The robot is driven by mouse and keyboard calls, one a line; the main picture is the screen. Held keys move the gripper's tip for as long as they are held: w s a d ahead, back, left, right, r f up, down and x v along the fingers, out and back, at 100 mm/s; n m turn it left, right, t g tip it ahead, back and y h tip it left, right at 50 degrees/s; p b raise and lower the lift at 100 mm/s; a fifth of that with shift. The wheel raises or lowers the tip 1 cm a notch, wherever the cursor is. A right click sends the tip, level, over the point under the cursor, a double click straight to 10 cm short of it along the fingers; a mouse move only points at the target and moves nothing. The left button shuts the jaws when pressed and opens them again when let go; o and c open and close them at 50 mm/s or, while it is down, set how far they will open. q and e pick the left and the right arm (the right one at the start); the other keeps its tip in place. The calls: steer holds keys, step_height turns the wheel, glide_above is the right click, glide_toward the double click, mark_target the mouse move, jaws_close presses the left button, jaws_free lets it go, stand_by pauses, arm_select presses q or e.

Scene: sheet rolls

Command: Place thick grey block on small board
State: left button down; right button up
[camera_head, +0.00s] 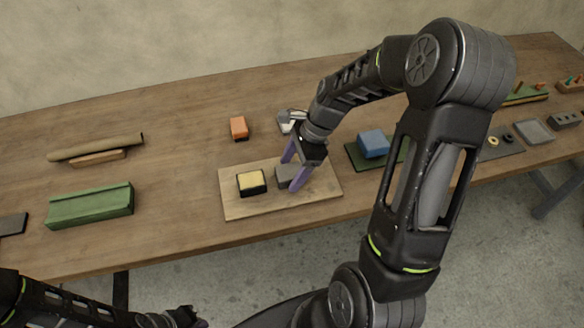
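A grey block (284,178) is at a light wooden board (250,208) in the middle of the table. It looks low over or resting on the board; contact is hard to tell. My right gripper (291,175) has its purple fingers on the far and near sides of the block. Whether they press on it cannot be told. A yellow-topped black block (252,183) sits on the same board, left of the grey block. My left gripper (192,321) is at the bottom edge, cut off and away from the table, its fingers barely visible.
A blue block (373,144) sits on a green board (357,160) to the right, partly behind my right arm. An orange block (239,128) lies behind the wooden board. A green tray (90,206) and rolled tan sheet (97,148) are at left. The table between is clear.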

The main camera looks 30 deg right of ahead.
steer(key=shift+r, duration=0.25)
steer(key=v, duration=1.2)
stand_by(0.6)
